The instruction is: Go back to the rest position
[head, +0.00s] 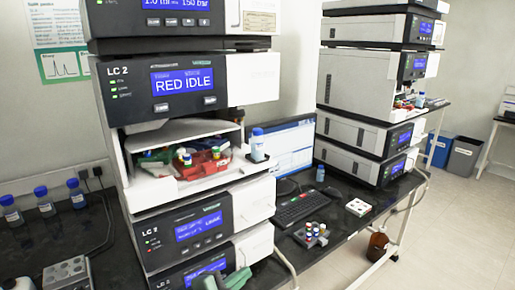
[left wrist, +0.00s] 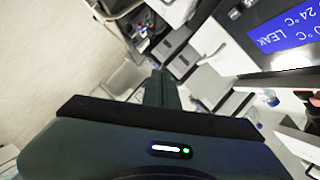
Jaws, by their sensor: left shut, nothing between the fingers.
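My left gripper (head: 238,279) shows at the bottom edge of the head view, grey-green, in front of the lowest LC 2 module (head: 190,273). Its fingers are together and hold nothing. In the left wrist view the shut fingers (left wrist: 161,86) point up the picture, away from the dark gripper body. My right gripper is not in either view.
The LC 2 stack has an open bay (head: 150,165) with red and green vial trays; a blue-capped bottle (head: 257,147) stands at its right. A vial rack (head: 311,235), keyboard (head: 303,206) and white box (head: 358,207) lie on the dark bench. Floor (head: 455,235) is free at right.

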